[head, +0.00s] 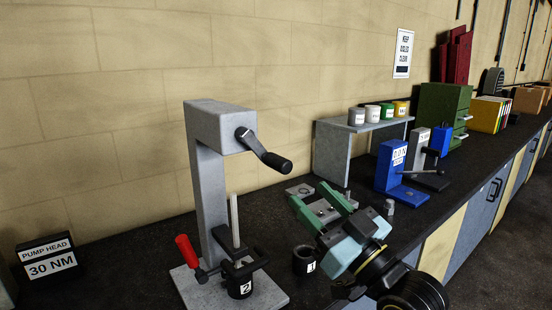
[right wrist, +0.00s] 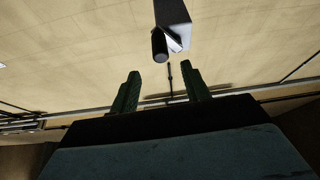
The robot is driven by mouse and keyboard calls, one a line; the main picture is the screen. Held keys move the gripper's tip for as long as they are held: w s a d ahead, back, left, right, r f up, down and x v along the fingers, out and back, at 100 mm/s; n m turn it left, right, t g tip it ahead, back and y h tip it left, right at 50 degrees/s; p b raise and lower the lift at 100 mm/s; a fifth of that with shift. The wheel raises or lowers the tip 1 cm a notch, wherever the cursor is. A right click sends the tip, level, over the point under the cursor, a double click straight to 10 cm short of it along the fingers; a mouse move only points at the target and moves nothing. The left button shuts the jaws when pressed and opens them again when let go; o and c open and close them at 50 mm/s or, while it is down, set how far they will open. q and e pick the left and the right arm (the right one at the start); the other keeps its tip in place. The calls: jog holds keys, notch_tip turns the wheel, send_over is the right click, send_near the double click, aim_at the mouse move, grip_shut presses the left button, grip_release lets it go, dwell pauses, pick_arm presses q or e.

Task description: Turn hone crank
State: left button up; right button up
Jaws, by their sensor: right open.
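The hone stands at the front of the bench: a grey column with a grey head block (head: 218,126). Its crank (head: 262,150) is on the block's right face, with a black grip (head: 277,163) pointing right and slightly down. In the right wrist view the black grip (right wrist: 159,45) shows beyond the fingertips, roughly in line with the gap. My right gripper (head: 310,194) has green fingers, open and empty, to the right of and below the crank in the head view; it also shows in the wrist view (right wrist: 160,69). My left gripper is out of view.
A red-handled clamp (head: 187,251) and black cylinder 2 (head: 240,286) sit at the hone's base below a vertical rod (head: 235,220). Black cylinder 1 (head: 305,263) stands beside the base. A grey shelf with cups (head: 345,140) and blue fixture (head: 394,172) stand further right.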

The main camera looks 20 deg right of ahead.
aim_at(276, 160)
jog(key=p+x, duration=0.2)
jog(key=x, duration=0.9)
jog(key=shift+w+a, duration=0.1)
jog(key=shift+w, duration=0.15)
jog(key=shift+c, duration=0.4)
grip_shut()
